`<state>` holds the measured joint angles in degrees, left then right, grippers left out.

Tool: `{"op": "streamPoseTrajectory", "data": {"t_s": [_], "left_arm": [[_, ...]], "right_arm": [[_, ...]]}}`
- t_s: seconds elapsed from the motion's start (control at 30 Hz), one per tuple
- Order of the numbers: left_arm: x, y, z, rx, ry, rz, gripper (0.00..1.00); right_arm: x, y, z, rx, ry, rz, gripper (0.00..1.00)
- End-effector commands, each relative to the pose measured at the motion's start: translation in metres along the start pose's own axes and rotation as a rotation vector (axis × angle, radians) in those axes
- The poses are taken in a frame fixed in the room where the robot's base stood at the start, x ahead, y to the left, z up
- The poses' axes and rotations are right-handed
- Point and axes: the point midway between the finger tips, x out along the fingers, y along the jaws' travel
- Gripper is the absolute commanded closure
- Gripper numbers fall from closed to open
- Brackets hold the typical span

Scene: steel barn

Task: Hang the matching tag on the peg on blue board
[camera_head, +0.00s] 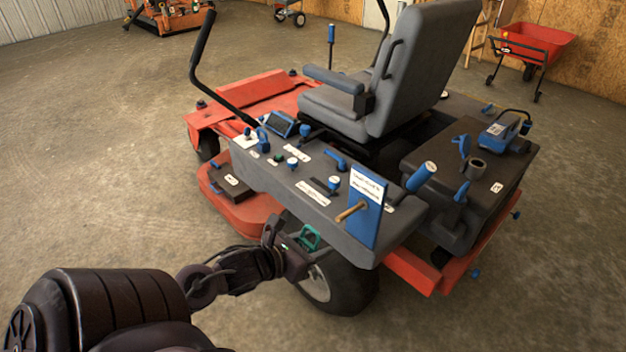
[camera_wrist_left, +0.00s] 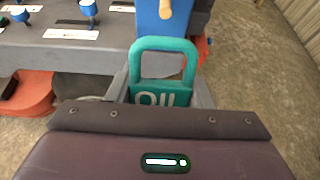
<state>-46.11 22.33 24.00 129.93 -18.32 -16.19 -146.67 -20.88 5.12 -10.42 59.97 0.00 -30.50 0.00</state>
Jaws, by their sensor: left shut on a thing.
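A teal tag (camera_head: 309,237) with a large loop handle is held in my left gripper (camera_head: 297,243). In the left wrist view the tag (camera_wrist_left: 163,95) stands loop up between the two fingers and reads "OIL". The blue board (camera_head: 367,228) stands upright on the mower's right-hand console, with a white label (camera_head: 369,184) whose text is too small to read. A wooden peg (camera_head: 350,212) sticks out from the board and holds nothing. In the left wrist view the peg (camera_wrist_left: 166,9) shows just above the loop, apart from it. My right gripper is out of view.
The red mower with a grey seat (camera_head: 408,75) fills the middle. Blue knobs and levers crowd its grey console (camera_head: 268,179), and a rear wheel (camera_head: 345,285) lies below. A red cart (camera_head: 536,44) stands at the back right. Concrete floor is clear at left.

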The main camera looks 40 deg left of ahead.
Motion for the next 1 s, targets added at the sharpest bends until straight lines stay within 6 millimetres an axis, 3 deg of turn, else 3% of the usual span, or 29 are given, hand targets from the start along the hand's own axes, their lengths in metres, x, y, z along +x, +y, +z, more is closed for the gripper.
{"op": "streamPoseTrajectory", "data": {"t_s": [1.0], "left_arm": [[0.055, -0.001, 0.020, 0.001, -0.004, -0.003, 0.75]], "right_arm": [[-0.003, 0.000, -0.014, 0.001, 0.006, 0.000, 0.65]]}}
